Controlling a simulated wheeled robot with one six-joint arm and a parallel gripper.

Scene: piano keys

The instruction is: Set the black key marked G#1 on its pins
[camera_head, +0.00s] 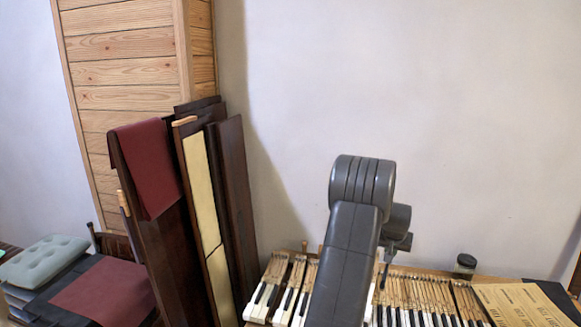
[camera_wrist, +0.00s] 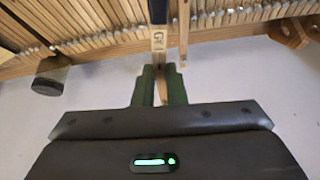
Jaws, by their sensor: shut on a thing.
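The black key marked G# (camera_wrist: 158,40) is in the wrist view, a long wooden stick with a pale label and a dark part near the top edge. The last character of its mark is too small to read. My gripper (camera_wrist: 162,72) is shut on the key's wooden stick between its green fingers. The key reaches away from the fingers over the row of keys (camera_wrist: 100,22). In the head view my arm hides most of the gripper and the key. The pins under the key cannot be made out.
Keys lie on both sides of my arm, with a loose group (camera_head: 266,290) at left. A small dark-lidded jar (camera_head: 465,263) stands behind the keys, also in the wrist view (camera_wrist: 50,75). Printed tan sheets (camera_head: 515,303) lie at right. Dark panels (camera_head: 232,200) lean at left.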

